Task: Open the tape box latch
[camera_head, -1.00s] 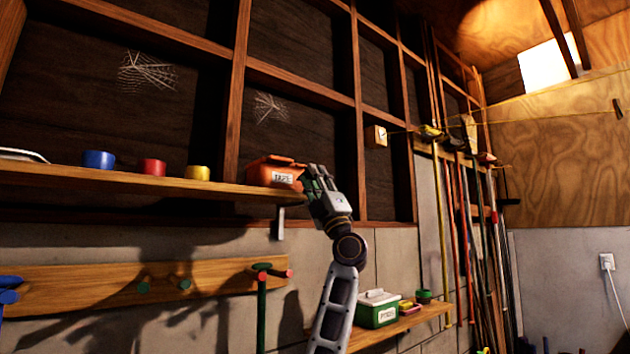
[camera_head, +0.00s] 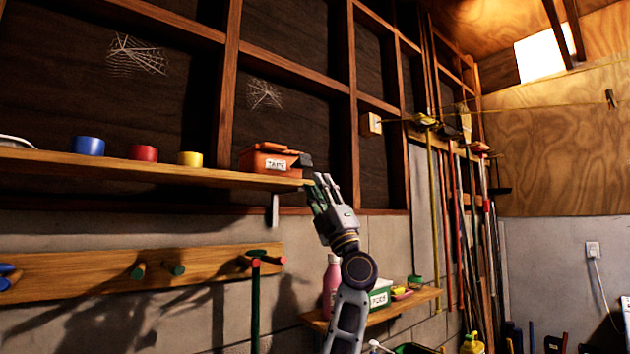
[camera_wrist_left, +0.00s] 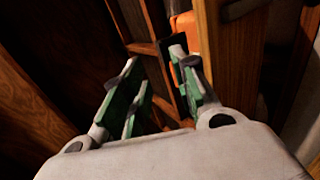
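The orange tape box (camera_head: 254,163), with a white TAPE label, sits at the right end of the upper wooden shelf. A dark piece (camera_head: 304,161), which looks like the latch, sticks out at its right end. My left gripper (camera_head: 322,187) is just right of and below that piece, past the shelf end, apart from the box in the head view. In the left wrist view the green-padded fingers (camera_wrist_left: 157,80) are spread with nothing held between them. Orange of the box (camera_wrist_left: 185,25) shows beyond the right finger, which partly hides it. My right gripper is not in view.
The upper shelf (camera_head: 120,167) also holds a blue, a red and a yellow roll. Below, a lower shelf (camera_head: 410,304) holds a pink bottle (camera_head: 331,282) and a green box (camera_head: 380,298). Wooden studs stand behind; long-handled tools hang at right.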

